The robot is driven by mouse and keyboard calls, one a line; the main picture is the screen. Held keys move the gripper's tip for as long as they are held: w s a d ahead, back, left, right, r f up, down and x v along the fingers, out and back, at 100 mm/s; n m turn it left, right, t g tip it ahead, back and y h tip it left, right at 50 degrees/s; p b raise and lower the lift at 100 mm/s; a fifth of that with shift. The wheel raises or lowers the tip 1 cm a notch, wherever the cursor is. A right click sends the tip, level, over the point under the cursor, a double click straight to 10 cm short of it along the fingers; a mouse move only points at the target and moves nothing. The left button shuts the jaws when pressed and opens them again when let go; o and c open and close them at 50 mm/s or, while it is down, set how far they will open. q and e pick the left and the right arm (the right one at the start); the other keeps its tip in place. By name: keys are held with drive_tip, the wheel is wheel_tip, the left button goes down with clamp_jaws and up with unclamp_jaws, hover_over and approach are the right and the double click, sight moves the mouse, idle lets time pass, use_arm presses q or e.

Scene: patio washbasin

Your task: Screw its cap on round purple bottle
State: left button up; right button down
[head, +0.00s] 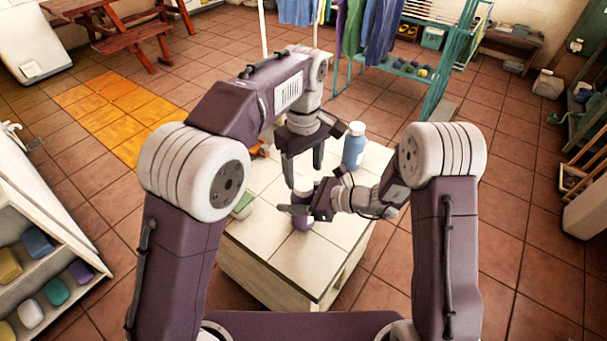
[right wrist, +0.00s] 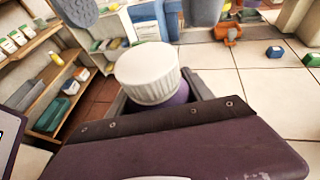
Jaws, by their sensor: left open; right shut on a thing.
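The round purple bottle (head: 302,223) stands on the white tiled counter (head: 285,255). My right gripper (head: 300,206) reaches in from the right and is shut on the bottle. In the right wrist view a white ribbed cap (right wrist: 148,73) sits at the top of the purple bottle (right wrist: 178,97), between the fingers; whether it is threaded on I cannot tell. My left gripper (head: 304,174) is open, pointing down just above the right gripper and the bottle top. The arms hide much of the bottle and cap in the head view.
A blue bottle with a white cap (head: 353,147) stands at the counter's back right. A green-and-white item (head: 242,206) lies at its left edge, and an orange thing (head: 261,149) is at the back left. The counter's front is clear.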

use_arm(q)
drive_tip(key=o, duration=0.6)
wheel_tip(320, 180, up, 8)
drive_tip(key=shift+f, duration=0.25)
use_arm(e)
drive_tip(key=shift+c, duration=1.6)
unclamp_jaws()
use_arm(q)
drive_tip(key=shift+r, duration=0.2)
use_arm(e)
drive_tip(key=v, duration=0.9)
